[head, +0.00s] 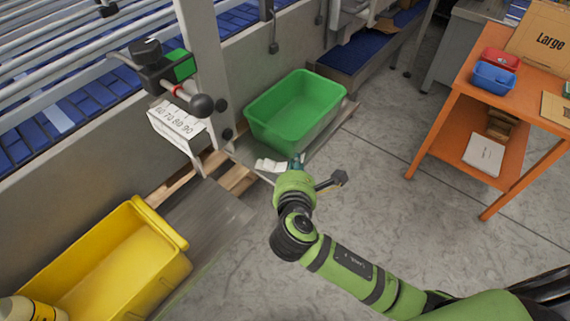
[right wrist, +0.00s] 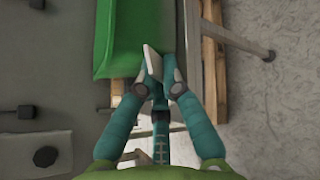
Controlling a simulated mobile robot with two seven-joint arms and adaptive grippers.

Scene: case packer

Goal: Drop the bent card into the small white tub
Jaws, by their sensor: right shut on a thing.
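My right gripper (head: 297,165) reaches down beside the green crate, seen from behind, with its teal fingers mostly hidden by the wrist. In the right wrist view the gripper (right wrist: 160,85) is shut on a thin, pale, tilted piece, which looks like the bent card (right wrist: 151,62). The card is at the fingertips, close to the crate's edge. In the head view a small white piece (head: 270,165) shows just left of the fingers; I cannot tell whether it is the card or something lying below. I cannot make out a small white tub in either view. My left gripper is not in view.
The green crate (head: 298,76) is empty and also shows in the right wrist view (right wrist: 122,70). A yellow bin (head: 160,233) is at lower left. An orange table (head: 459,75) holds red and blue trays. Floor between is clear.

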